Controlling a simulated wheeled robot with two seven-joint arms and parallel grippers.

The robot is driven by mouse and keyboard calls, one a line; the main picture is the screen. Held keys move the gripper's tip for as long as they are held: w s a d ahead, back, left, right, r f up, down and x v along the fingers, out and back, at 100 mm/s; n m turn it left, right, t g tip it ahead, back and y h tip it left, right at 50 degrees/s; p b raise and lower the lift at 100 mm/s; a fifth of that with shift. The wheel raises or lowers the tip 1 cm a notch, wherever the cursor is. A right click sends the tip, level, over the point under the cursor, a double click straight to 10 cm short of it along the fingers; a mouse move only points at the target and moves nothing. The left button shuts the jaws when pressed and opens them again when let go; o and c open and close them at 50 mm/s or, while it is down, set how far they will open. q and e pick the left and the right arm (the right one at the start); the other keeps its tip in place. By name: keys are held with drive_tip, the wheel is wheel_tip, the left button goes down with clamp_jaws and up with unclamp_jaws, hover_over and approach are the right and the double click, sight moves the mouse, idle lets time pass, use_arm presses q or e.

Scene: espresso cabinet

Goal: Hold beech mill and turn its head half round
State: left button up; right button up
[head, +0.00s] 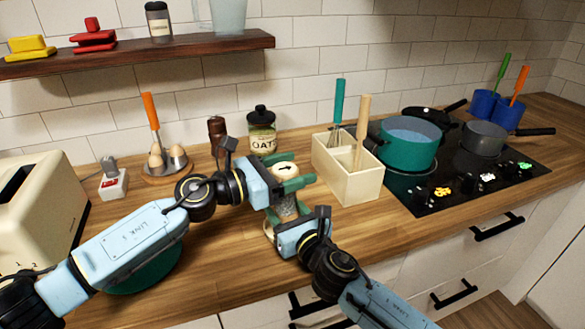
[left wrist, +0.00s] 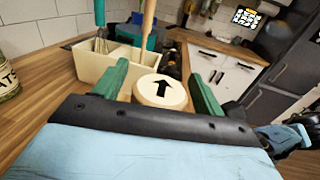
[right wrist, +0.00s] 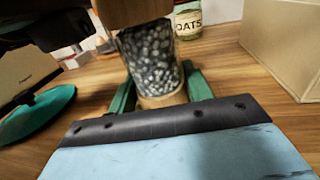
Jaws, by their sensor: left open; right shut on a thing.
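The beech mill stands upright on the counter, with a pale round head (head: 284,169) marked by a black arrow. In the left wrist view the arrow on the head (left wrist: 160,91) points away from my gripper. Its clear body (right wrist: 152,58), full of dark and pale grains, shows in the right wrist view above a pale base. My left gripper (head: 285,173) is open, with its green fingers on either side of the head. My right gripper (right wrist: 158,90) is shut on the lower body. In the head view my grippers hide much of the body.
A cream utensil box (head: 348,172) stands just right of the mill, and an oats jar (head: 262,130) behind it. A brown mill (head: 217,133) and an egg stand (head: 170,160) are further left. A teal pot (head: 408,143) sits on the hob. The front counter is fairly clear.

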use_arm(q)
drive_tip(key=shift+d, duration=0.15)
drive_tip(key=c, duration=1)
drive_tip(key=shift+o, duration=0.2)
drive_tip(key=shift+m+g+h, duration=0.3)
drive_tip(key=shift+g, duration=0.3)
drive_tip(key=m+g+h, duration=0.1)
drive_tip(key=m+g, duration=0.2)
drive_tip(key=g, duration=0.2)
drive_tip(key=shift+s, duration=0.15)
drive_tip(key=shift+s+m+g, duration=0.15)
drive_tip(key=shift+m+g, duration=0.8)
drive_tip(key=shift+g, duration=0.35)
drive_tip(key=shift+s+m+g, duration=0.15)
drive_tip(key=shift+m+g, duration=0.8)
drive_tip(key=shift+g, duration=0.35)
drive_tip(key=shift+g, duration=0.3)
drive_tip(key=o, duration=1)
drive_tip(key=shift+s, duration=0.1)
drive_tip(key=shift+c, duration=0.2)
